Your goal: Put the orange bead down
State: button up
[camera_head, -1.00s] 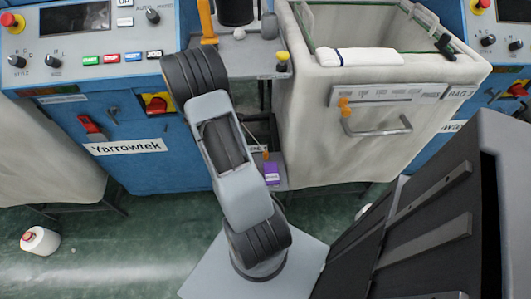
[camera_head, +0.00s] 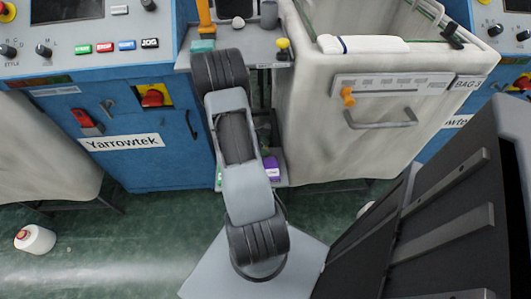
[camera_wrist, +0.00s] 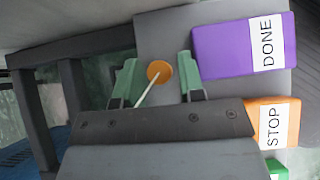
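The orange bead (camera_wrist: 159,72) shows in the wrist view between the tips of my gripper (camera_wrist: 158,80). A thin white rod runs from the bead back toward the palm. The green fingers stand apart, one on each side, with a visible gap beside the bead, so my gripper looks open. The bead appears over a grey shelf (camera_wrist: 220,18); I cannot tell whether it touches it. In the head view my arm hides my gripper, and I cannot make out the bead.
A purple DONE block (camera_wrist: 222,48) and an orange STOP block (camera_wrist: 268,120) lie right of my gripper; the purple one also shows in the head view (camera_head: 271,173). A dark frame leg (camera_wrist: 75,85) stands left. The pale bag bin (camera_head: 310,140) and blue Yarrowtek machine (camera_head: 150,172) flank my arm.

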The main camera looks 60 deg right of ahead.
jog(key=shift+s+d+f, duration=0.25)
jog(key=shift+s+f, duration=0.1)
jog(key=shift+f, duration=0.05)
grip_shut()
jog(key=shift+r, duration=0.15)
